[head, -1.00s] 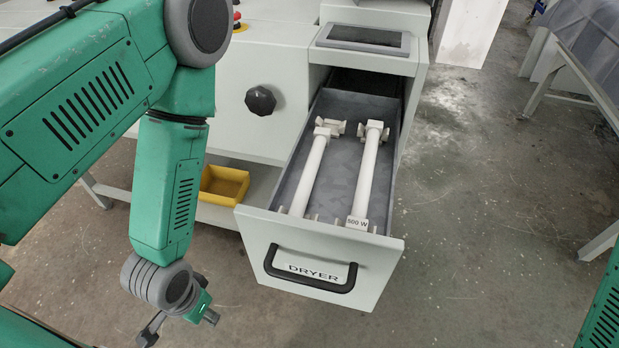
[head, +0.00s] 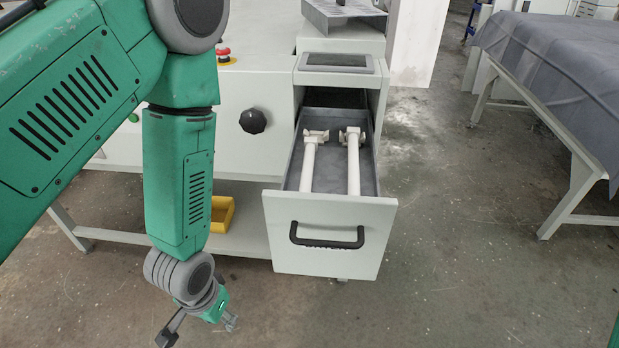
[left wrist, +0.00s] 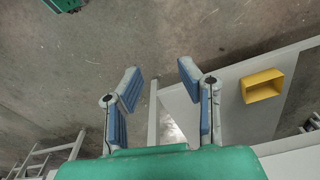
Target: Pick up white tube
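Two white tubes lie side by side in the open grey drawer (head: 330,240) of the machine. The left white tube (head: 309,163) and the right white tube (head: 353,165) have fittings at their far ends; their near ends are hidden behind the drawer front. My left gripper (head: 200,334) hangs low in front of the machine, left of the drawer and apart from the tubes. In the left wrist view its blue-padded fingers (left wrist: 158,80) are spread with nothing between them. My right gripper is not in view.
The drawer front has a black handle (head: 327,240). A yellow bin (head: 221,213) sits on the low shelf left of the drawer and also shows in the left wrist view (left wrist: 262,86). A cloth-covered table (head: 560,80) stands at right. The floor between is clear.

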